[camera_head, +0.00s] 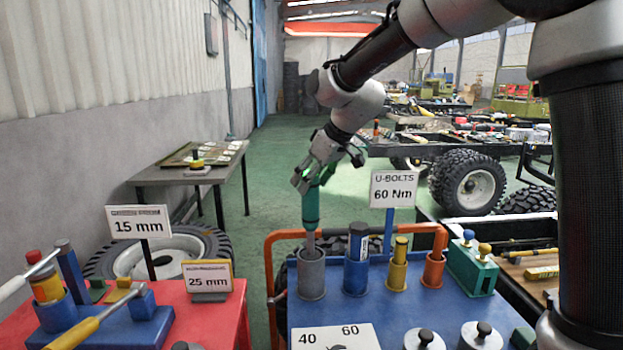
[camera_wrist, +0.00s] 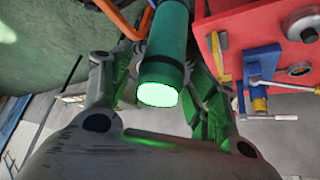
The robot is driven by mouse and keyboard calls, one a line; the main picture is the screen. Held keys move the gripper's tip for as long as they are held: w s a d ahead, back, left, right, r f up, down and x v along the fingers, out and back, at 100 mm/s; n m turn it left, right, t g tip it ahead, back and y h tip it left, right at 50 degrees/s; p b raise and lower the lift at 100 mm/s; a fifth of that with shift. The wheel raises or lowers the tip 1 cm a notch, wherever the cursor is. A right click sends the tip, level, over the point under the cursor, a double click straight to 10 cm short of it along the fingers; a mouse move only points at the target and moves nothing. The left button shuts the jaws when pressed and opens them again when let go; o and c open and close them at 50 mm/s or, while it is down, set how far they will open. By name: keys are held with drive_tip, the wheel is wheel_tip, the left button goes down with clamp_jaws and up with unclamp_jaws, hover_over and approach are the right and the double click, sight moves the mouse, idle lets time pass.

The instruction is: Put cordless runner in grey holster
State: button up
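The cordless runner (camera_head: 311,208) is a green cylinder with a grey lower end. My gripper (camera_head: 317,178) is shut around its upper part and holds it upright. Its lower end meets the mouth of the grey holster (camera_head: 311,275), a grey cup at the left of the blue tabletop; how deep it sits inside I cannot tell. In the wrist view, the green body of the runner (camera_wrist: 166,45) lies between both fingers, with its bright round end facing the camera. The holster is hidden there.
Right of the grey holster stand a blue holster (camera_head: 356,270), a yellow holster (camera_head: 397,272) and an orange holster (camera_head: 433,269), each with something in it. An orange rail (camera_head: 268,262) borders the blue top (camera_head: 337,309). A red table (camera_head: 215,315) stands left.

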drive_tip(key=shift+r, duration=0.3)
drive_tip(key=v, duration=1.1)
drive_tip(key=shift+s+d+r, duration=0.2)
drive_tip(key=shift+r, duration=0.05)
drive_tip(key=s+d+f+m+h, duration=0.2)
drive_tip(key=s+d+m, duration=0.2)
drive_tip(key=s+d, duration=0.95)
drive_tip(key=s+d+f+m+h, duration=0.1)
drive_tip(key=s+d+f+m, duration=0.1)
drive_tip(key=s+d+f, duration=0.2)
drive_tip(key=s+d+f+m+h, duration=0.1)
drive_tip(key=s+d+f+m, duration=0.2)
drive_tip(key=s+d+f, duration=0.2)
drive_tip(key=s+d, duration=0.3)
drive_tip(key=s, duration=0.2)
drive_tip(key=shift+s+d+h, duration=0.2)
drive_tip(key=shift+d+h, duration=0.1)
drive_tip(key=shift+c, duration=0.4)
